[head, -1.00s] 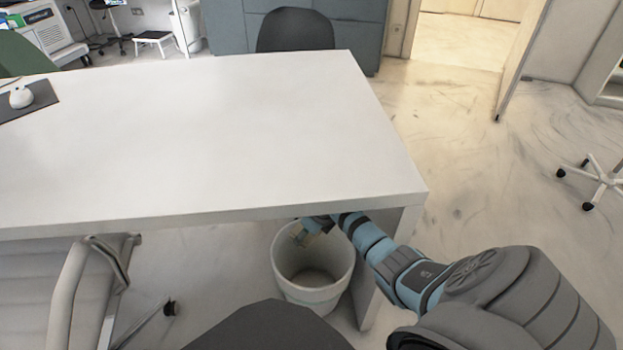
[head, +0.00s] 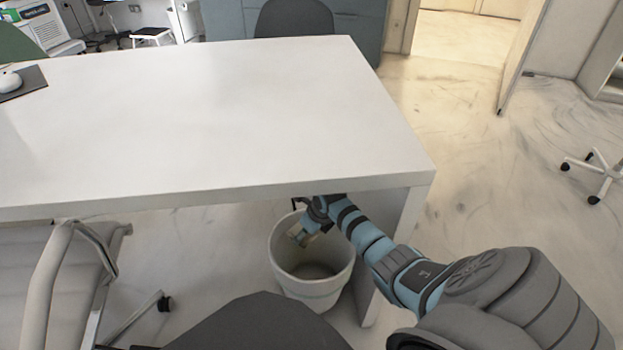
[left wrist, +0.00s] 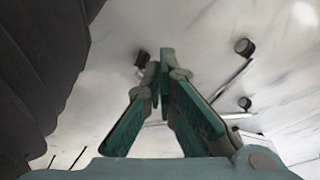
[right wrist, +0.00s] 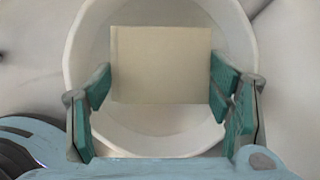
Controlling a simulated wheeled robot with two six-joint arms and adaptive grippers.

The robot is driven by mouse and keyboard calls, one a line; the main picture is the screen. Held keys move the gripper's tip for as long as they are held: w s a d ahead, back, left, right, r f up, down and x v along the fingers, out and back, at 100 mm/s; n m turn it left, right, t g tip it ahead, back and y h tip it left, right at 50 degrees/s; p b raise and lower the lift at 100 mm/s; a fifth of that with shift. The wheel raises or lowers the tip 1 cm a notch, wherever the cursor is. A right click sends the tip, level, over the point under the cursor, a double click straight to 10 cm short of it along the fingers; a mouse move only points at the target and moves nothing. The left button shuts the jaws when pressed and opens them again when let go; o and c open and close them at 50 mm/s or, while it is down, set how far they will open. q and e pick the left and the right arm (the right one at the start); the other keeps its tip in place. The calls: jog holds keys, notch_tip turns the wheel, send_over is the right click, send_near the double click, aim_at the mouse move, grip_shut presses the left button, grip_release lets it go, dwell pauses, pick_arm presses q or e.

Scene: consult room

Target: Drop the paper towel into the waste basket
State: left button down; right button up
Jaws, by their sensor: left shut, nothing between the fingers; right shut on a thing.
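The paper towel (right wrist: 160,65) is a cream, square, folded piece. My right gripper (right wrist: 160,88) is shut on it, with one finger at each side edge. In the right wrist view the towel lies over the opening of the white waste basket (right wrist: 82,50). In the head view the basket (head: 312,292) stands on the floor under the desk's front edge, and my right gripper (head: 304,232) reaches over its opening from the upper right. No contents show in the basket. My left gripper (left wrist: 158,75) is shut and empty; it shows only in the left wrist view.
The white desk (head: 220,120) overhangs the basket, and its side panel (head: 395,250) stands just right of the basket. A wheeled office chair (head: 50,270) is at the left. Open floor (head: 480,190) lies to the right of the desk.

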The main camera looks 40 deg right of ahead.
jog(key=o, duration=1.2)
jog(key=v, duration=0.7)
jog(key=shift+s+r, duration=0.1)
jog(key=shift+r, duration=0.2)
